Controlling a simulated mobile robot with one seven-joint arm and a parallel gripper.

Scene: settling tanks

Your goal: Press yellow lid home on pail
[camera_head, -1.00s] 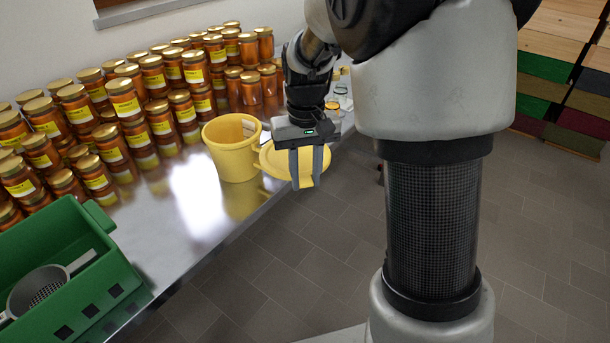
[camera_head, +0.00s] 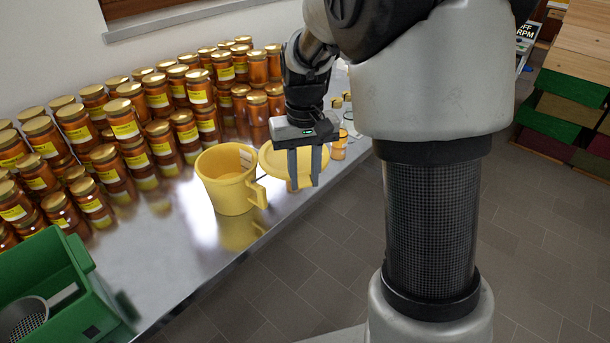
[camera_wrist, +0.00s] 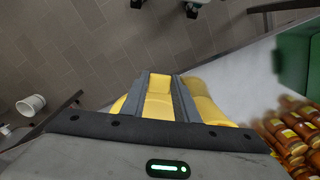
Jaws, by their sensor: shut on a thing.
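The yellow pail (camera_head: 223,190) stands upright on the metal table, its mouth open and its handle facing right. The round yellow lid (camera_head: 269,158) is held in the air just right of the pail, apart from its mouth and partly hidden by my gripper. My gripper (camera_head: 304,184) points down and is shut on the lid. In the wrist view, yellow lid surface (camera_wrist: 159,84) shows between the fingers of my gripper (camera_wrist: 163,76). More yellow shows to their right; I cannot tell whether it is lid or pail.
Stacked honey jars (camera_head: 160,98) with gold caps crowd the table behind and left of the pail. A green crate (camera_head: 75,265) with a strainer (camera_head: 25,318) is at the front left. Bare metal table (camera_head: 185,240) lies between crate and pail. Coloured boxes (camera_head: 560,105) stand at the right.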

